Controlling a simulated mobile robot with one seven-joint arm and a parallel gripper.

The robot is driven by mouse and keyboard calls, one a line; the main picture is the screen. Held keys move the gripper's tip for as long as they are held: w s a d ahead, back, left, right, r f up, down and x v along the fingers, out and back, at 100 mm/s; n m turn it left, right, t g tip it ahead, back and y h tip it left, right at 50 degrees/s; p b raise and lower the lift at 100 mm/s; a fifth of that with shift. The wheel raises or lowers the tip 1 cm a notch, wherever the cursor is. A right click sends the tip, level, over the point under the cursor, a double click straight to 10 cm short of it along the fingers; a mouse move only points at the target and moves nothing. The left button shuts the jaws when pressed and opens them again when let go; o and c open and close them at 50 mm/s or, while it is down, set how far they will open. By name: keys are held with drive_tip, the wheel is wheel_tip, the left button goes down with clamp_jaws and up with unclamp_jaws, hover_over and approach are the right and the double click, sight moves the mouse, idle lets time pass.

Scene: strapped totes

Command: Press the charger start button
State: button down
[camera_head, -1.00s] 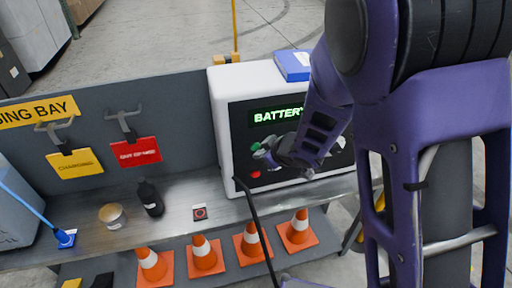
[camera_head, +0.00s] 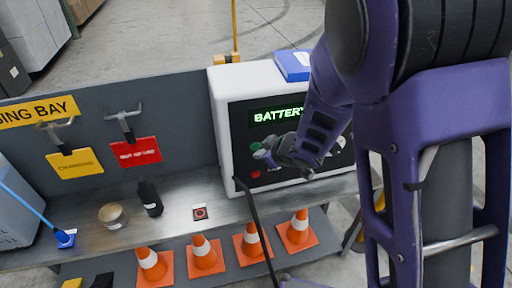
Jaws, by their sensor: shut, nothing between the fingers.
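The battery charger (camera_head: 222,140) is a white box with a black front panel, standing on the bench in the middle of the head view. Its lit green display (camera_head: 272,115) reads "BATTERY", with the rest hidden by my arm. A green button (camera_head: 256,147) shows at the left of the panel, and a red button (camera_head: 256,174) sits below it. My gripper (camera_head: 264,156) is shut and empty, right in front of the panel beside the green button. Whether it touches the button cannot be told. My purple arm covers the panel's right part.
A blue box (camera_head: 293,65) lies on the charger. A black cable (camera_head: 254,225) hangs in front. Several orange cones (camera_head: 205,253) stand below.

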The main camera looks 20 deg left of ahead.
drive_tip(key=shift+w, duration=0.1)
idle(0.4)
drive_tip(key=shift+w+a, duration=0.25)
drive_tip(key=shift+w+a+p, duration=0.15)
drive_tip(key=shift+w+p, duration=0.2)
drive_tip(key=shift+p, duration=0.05)
idle(0.6)
drive_tip(key=shift+s, duration=0.1)
drive_tip(key=shift+s+d, duration=0.35)
drive_tip(key=shift+s, duration=0.25)
drive_tip(key=shift+s+d+b, duration=0.3)
drive_tip(key=shift+s+d, duration=0.15)
drive_tip(key=shift+s, duration=0.25)
drive_tip(key=shift+s+d+b, duration=0.35)
drive_tip(key=shift+s+d, duration=0.1)
drive_tip(key=shift+s, duration=0.3)
drive_tip(key=shift+s+d+b, duration=0.3)
drive_tip(key=shift+s+d, duration=0.15)
drive_tip(key=shift+s, duration=0.25)
